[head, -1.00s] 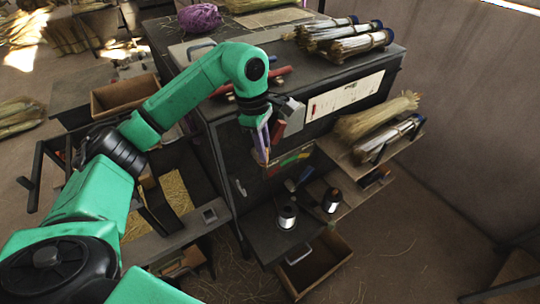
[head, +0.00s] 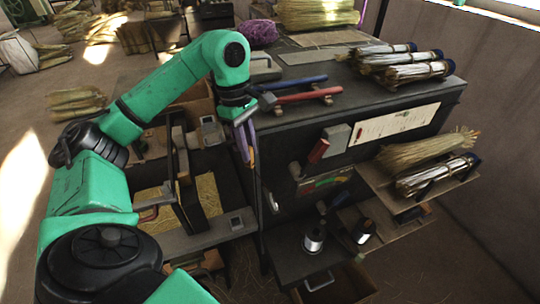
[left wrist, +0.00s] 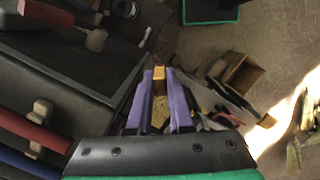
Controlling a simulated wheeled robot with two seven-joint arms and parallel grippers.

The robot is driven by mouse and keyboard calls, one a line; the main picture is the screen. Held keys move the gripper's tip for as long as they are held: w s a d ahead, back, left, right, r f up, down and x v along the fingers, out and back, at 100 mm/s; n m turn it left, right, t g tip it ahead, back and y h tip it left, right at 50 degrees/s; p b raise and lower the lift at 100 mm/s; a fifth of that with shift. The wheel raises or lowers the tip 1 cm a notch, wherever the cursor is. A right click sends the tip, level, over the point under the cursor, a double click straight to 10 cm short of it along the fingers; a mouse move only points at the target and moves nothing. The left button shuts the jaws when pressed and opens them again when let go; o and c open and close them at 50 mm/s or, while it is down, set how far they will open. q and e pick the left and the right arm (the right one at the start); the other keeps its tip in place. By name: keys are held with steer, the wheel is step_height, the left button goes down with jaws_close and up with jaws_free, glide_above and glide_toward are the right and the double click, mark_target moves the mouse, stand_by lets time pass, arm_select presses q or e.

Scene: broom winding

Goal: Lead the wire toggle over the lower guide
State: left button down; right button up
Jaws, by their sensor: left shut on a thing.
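My left gripper (head: 248,158) has purple fingers pointing down beside the left front corner of the dark cabinet (head: 375,135). It is shut on a small tan wooden piece, which looks like the wire toggle (left wrist: 161,80); in the left wrist view it sits between the fingertips. No wire can be made out running from it. Two wire spools, one left (head: 314,240) and one right (head: 363,231), stand on the low shelf at the cabinet's front. I cannot clearly pick out the lower guide. My right gripper is not in view.
A red handle (head: 318,151) and a grey block (head: 337,138) stick out from the cabinet front. A coloured gauge (head: 325,183) is below them. Straw bundles lie on the right side shelf (head: 430,195). A tray with straw (head: 205,190) stands left of the cabinet.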

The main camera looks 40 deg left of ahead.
arm_select(q)
step_height(320, 180, down, 22)
steer(key=b, duration=1.6)
